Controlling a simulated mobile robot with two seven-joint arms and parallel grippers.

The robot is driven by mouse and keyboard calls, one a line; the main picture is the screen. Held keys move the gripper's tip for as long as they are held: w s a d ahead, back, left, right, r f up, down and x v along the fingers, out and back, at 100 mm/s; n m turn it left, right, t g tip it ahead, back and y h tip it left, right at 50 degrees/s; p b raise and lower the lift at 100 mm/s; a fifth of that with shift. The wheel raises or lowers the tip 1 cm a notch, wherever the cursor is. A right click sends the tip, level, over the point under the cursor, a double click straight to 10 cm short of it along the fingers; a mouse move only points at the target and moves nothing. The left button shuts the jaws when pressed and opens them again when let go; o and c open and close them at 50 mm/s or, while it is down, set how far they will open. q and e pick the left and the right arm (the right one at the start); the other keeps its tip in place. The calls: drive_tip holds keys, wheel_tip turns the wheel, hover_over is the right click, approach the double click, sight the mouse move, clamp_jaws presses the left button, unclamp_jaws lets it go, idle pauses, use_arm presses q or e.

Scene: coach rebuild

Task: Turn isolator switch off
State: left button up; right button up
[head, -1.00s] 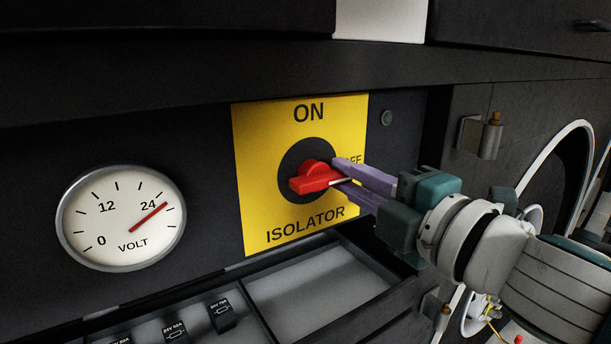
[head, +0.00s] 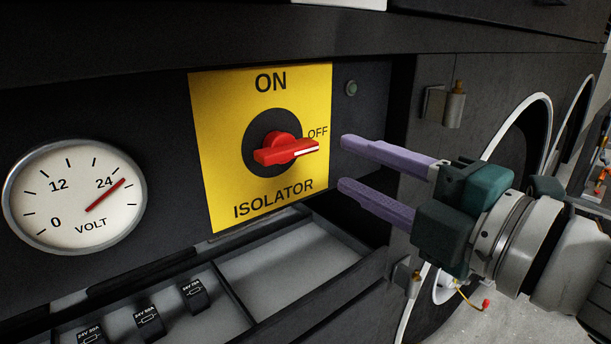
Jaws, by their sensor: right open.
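The red isolator switch handle (head: 286,150) sits on a black disc in the middle of the yellow isolator plate (head: 225,180). The handle lies roughly level, with its white-marked end toward the right, just below the word OFF. ON is printed at the top of the plate. My right gripper (head: 342,164) is right of the handle, apart from it. Its two purple fingers are spread one above the other, with nothing between them. My left gripper is not in view.
A volt gauge (head: 75,196) left of the plate has its needle near 24. Below is an open tray (head: 290,264) with several black fuses (head: 149,322). A small green indicator (head: 351,88) and a metal hinge (head: 445,105) are at the right.

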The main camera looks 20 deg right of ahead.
drive_tip(key=shift+v, duration=1.35)
drive_tip(key=shift+d, duration=0.1)
